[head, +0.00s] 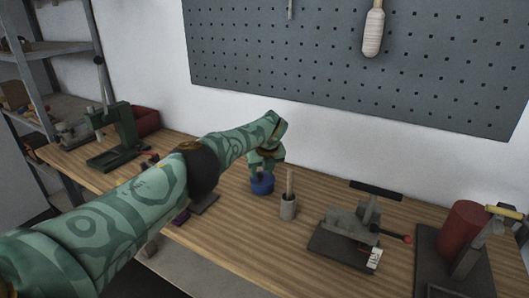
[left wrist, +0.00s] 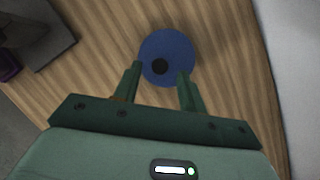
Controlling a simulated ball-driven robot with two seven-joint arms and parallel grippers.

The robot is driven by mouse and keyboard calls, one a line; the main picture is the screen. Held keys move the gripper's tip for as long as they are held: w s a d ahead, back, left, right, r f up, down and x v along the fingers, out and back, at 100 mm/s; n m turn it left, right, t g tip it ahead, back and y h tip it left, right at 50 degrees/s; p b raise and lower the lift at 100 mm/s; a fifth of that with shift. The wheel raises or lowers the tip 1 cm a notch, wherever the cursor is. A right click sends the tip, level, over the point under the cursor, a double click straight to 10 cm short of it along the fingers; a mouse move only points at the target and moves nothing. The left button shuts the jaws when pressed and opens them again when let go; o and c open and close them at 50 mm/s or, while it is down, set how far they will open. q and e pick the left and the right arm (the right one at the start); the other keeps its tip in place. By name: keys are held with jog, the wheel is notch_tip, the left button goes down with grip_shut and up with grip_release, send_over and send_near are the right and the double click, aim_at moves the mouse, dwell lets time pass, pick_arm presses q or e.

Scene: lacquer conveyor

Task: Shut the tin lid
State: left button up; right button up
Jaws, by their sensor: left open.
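A round blue tin (head: 262,187) stands on the wooden bench under my left gripper (head: 264,172). In the left wrist view the blue round top (left wrist: 167,48) has a dark round spot on it, and the fingers of my left gripper (left wrist: 160,80) are spread apart over its near edge. Nothing shows held between them. Whether the fingers touch the tin, and whether its lid is open or shut, I cannot tell. My right gripper is not in view.
A grey cup (head: 288,209) with a wooden stick stands just right of the tin. A grey clamp device (head: 352,232) and a red cylinder (head: 463,235) stand further right. A green press (head: 118,138) stands at the left. The bench (head: 235,232) is clear in front of the cup.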

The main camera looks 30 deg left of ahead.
pick_arm(q)
jog(key=p+v, duration=0.7)
jog(key=v, duration=0.8)
jog(key=shift+p, duration=0.35)
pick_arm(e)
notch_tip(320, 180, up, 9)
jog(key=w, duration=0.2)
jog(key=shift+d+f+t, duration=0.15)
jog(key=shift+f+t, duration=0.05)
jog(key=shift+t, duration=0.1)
pick_arm(q)
jog(key=shift+d, duration=0.1)
